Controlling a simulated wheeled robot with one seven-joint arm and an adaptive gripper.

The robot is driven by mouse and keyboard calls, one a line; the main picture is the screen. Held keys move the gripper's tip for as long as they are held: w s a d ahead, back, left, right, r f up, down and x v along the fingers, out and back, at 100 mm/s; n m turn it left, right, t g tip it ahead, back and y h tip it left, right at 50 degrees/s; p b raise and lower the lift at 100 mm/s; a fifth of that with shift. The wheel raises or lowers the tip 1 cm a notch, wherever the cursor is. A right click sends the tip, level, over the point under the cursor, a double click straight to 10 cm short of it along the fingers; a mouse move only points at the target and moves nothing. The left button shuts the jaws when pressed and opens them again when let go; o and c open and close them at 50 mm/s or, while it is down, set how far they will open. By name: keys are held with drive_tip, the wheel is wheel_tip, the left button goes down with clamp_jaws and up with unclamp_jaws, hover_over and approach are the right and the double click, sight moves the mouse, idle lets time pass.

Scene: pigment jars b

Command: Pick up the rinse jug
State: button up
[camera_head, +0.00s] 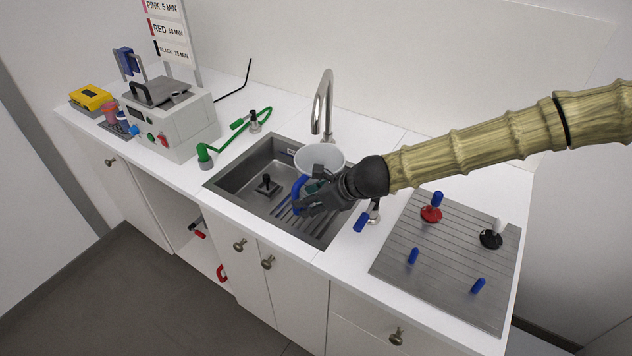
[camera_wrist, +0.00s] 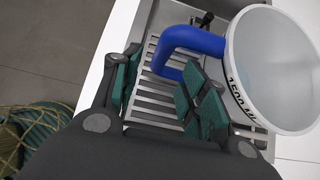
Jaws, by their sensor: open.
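The rinse jug (camera_head: 318,158) is a pale round jug with a blue handle, at the right part of the sink under the tap. In the wrist view the jug (camera_wrist: 282,75) fills the upper right, with dark lettering on its side and its blue handle (camera_wrist: 190,40) pointing left. My gripper (camera_head: 318,194) is open at the handle, in front of the jug. In the wrist view my gripper (camera_wrist: 162,90) shows green pads either side of the handle's lower end; I cannot tell whether they touch it. The gripper hides the jug's lower part in the head view.
The steel sink (camera_head: 240,180) has a slatted rack (camera_head: 290,222). A curved tap (camera_head: 322,105) rises behind the jug. A grooved board (camera_head: 445,265) with several pegs and knobs lies to the right. A grey machine (camera_head: 172,120) stands left, near a green hose (camera_head: 232,140).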

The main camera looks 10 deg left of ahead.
drive_tip(key=shift+p+x, duration=1.15)
drive_tip(key=shift+x, duration=1.4)
drive_tip(key=shift+r, duration=0.1)
clamp_jaws()
